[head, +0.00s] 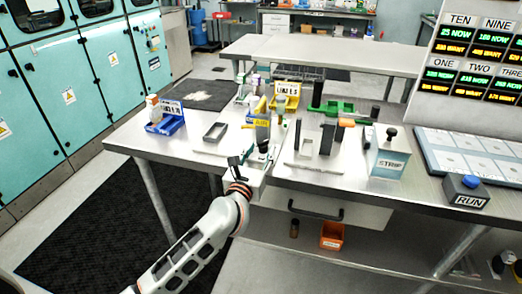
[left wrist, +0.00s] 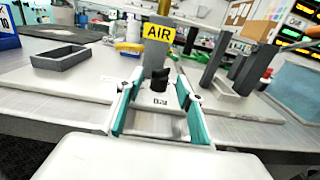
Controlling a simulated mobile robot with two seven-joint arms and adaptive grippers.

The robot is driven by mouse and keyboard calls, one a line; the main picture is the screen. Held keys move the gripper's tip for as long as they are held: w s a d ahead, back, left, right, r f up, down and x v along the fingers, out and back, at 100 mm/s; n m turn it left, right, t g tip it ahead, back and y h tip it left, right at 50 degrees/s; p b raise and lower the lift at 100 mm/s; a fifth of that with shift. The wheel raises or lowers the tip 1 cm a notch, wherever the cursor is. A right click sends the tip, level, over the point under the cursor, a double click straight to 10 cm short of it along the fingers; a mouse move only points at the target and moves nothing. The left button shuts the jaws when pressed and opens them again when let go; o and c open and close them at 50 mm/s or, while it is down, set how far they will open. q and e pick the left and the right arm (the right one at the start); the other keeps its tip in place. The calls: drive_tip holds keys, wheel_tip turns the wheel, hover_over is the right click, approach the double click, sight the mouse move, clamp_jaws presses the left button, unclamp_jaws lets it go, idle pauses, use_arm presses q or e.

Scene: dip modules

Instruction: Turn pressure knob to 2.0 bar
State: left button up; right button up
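The yellow AIR sign (head: 262,123) stands on the table in the head view, and it also shows in the left wrist view (left wrist: 158,33). Below it in the left wrist view is a black knob (left wrist: 160,79) on a small pale unit with a dark marking. My left gripper (head: 257,162) reaches in over the table's front edge, close to the AIR unit. In the left wrist view its two teal-padded fingers (left wrist: 160,92) are apart, with the knob between their tips in the picture. I cannot tell whether they touch it. No pressure reading is legible. My right gripper is not shown.
A grey tray (head: 215,132) and a blue bin (head: 166,127) are to the left. Dark upright posts (head: 327,138), a STRIP box (head: 387,155) and a RUN button box (head: 465,191) are to the right. A yellow bin (head: 287,97) stands behind.

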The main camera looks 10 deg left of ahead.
use_arm(q)
drive_tip(key=shift+w, duration=0.5)
clamp_jaws()
drive_tip(key=shift+a+r+m+h+p, duration=0.1)
drive_tip(key=shift+r+m+h+p, duration=0.05)
drive_tip(key=shift+m+h+p, duration=0.4)
drive_tip(key=shift+m+h, duration=0.35)
drive_tip(key=shift+h, duration=0.5)
unclamp_jaws()
drive_tip(key=shift+s, duration=0.1)
